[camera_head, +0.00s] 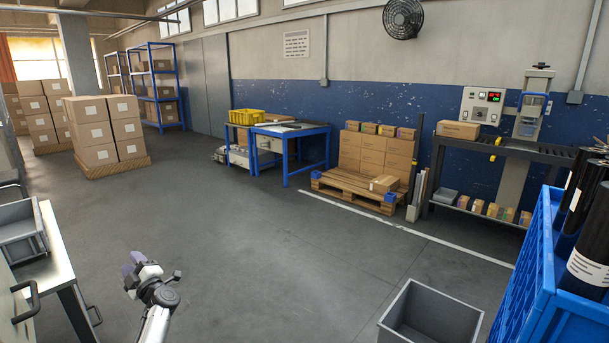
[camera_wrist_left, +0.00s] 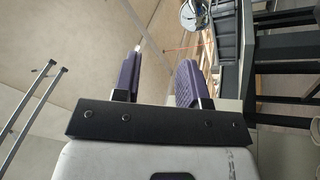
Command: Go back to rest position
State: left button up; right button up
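My left gripper (camera_head: 131,265) is low in the head view, left of the middle, raised in front of the open floor. In the left wrist view its two purple fingers (camera_wrist_left: 158,78) stand apart with a clear gap and nothing between them. My right gripper does not show in either view.
A grey bin (camera_head: 430,316) stands at the bottom right, beside a blue crate (camera_head: 532,262) holding dark rolls (camera_head: 590,245). A table with a grey tray (camera_head: 17,222) is at the left edge. A pallet (camera_head: 350,191) with boxes stands by the wall. The middle floor is clear.

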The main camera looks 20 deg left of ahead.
pick_arm(q)
jog(key=w+d+r+m+t+h, duration=0.3)
jog(key=r+m+t+h, duration=0.2)
jog(key=r+m+h, duration=0.2)
jog(key=w+d+r+m+t+h, duration=0.4)
jog(key=r+m+t+h, duration=0.15)
jog(key=r+m, duration=0.2)
jog(key=s+d+r+m+g+h+p, duration=0.35)
jog(key=s+d+m+h, duration=0.2)
jog(key=d, duration=0.55)
jog(key=s+d+f+m+g+h+p, duration=0.1)
jog(key=s+d+f+m+g+p, duration=0.15)
jog(key=s+d+p, duration=0.7)
jog(key=s+d+f+m+g+p, duration=0.1)
jog(key=s+d+f+m+p, duration=0.25)
jog(key=s+d, duration=1.05)
jog(key=s+d+f+g+h+p, duration=0.1)
jog(key=s+f+g+p, duration=0.25)
jog(key=s, duration=0.45)
jog(key=s+d+f+g+p, duration=0.2)
jog(key=s+p, duration=0.2)
jog(key=s, duration=0.4)
jog(key=s+d+f+g+h+p, duration=0.15)
jog(key=s+p, duration=0.25)
jog(key=s, duration=0.4)
notch_tip(320, 180, up, 37)
jog(key=p, duration=3.7)
jog(key=shift+w+a+f+m+y, duration=0.15)
jog(key=shift+a+f+m+y, duration=0.05)
jog(key=shift+a+m+y, duration=0.2)
